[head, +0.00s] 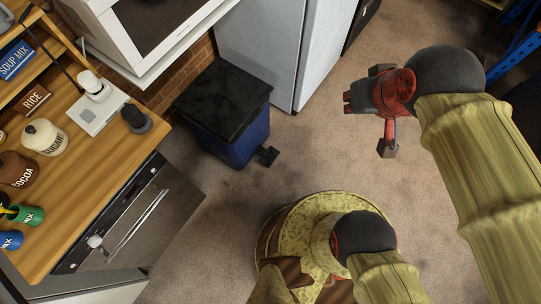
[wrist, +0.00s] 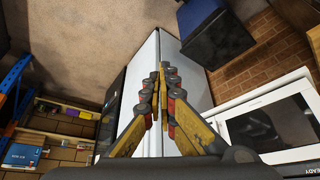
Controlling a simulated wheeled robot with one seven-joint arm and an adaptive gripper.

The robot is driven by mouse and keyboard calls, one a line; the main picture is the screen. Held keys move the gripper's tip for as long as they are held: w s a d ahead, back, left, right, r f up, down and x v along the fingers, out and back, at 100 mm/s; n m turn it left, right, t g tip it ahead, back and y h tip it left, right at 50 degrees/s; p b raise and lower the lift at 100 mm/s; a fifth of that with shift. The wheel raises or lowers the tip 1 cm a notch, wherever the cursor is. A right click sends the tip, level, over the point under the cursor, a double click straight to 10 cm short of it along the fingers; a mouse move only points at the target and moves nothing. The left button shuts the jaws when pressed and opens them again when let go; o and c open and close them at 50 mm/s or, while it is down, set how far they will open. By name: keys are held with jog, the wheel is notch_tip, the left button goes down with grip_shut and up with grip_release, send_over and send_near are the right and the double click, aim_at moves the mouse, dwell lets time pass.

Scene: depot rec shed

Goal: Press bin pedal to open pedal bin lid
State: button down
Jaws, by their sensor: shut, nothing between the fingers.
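The pedal bin is blue with a black lid (head: 224,98), and the lid is down. It stands on the floor against the brick wall in the head view. Its small black pedal (head: 267,156) sticks out low at the front right. The bin (wrist: 215,38) also shows at the upper right of the wrist view, where I cannot make out the pedal. My gripper (head: 350,102) is up in the air to the right of the bin, well apart from it. In the wrist view its fingers (wrist: 160,75) are together and empty.
A white fridge (head: 290,45) stands just behind the bin. A wooden counter (head: 75,150) with jars and an oven (head: 125,215) below it are at the left. A white microwave (head: 140,30) is above. The floor (head: 310,155) right of the pedal is clear.

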jog(key=w+a+f+n+g+b, duration=0.15)
jog(key=w+f, duration=0.25)
jog(key=w, duration=0.6)
jog(key=w+a+f+n+g+b, duration=0.1)
jog(key=w+a+f, duration=0.1)
jog(key=w+f, duration=0.5)
jog(key=w+a+f+n+g+b, duration=0.1)
jog(key=w+a+f, duration=0.1)
jog(key=w+f, duration=0.5)
jog(key=w+a+f+g, duration=0.1)
jog(key=w+a+f, duration=0.25)
jog(key=f, duration=0.75)
jog(key=w+a+f+n+g+b, duration=0.1)
jog(key=w+f, duration=0.4)
jog(key=f, duration=0.4)
jog(key=s+a+f+n+g+h+b, duration=0.1)
jog(key=s+f, duration=0.2)
jog(key=f, duration=1.3)
jog(key=s+a+f+n+g, duration=0.1)
jog(key=s+a+f, duration=0.15)
jog(key=f, duration=1.35)
jog(key=s+a+f+n+g+h+b, duration=0.1)
jog(key=s+f, duration=0.2)
jog(key=f, duration=1.3)
jog(key=w+a+f+n+t+y, duration=0.1)
jog(key=w+a+f+n+t, duration=0.1)
jog(key=w+f, duration=0.2)
jog(key=shift+w+f, duration=0.25)
jog(key=shift+f, duration=1.3)
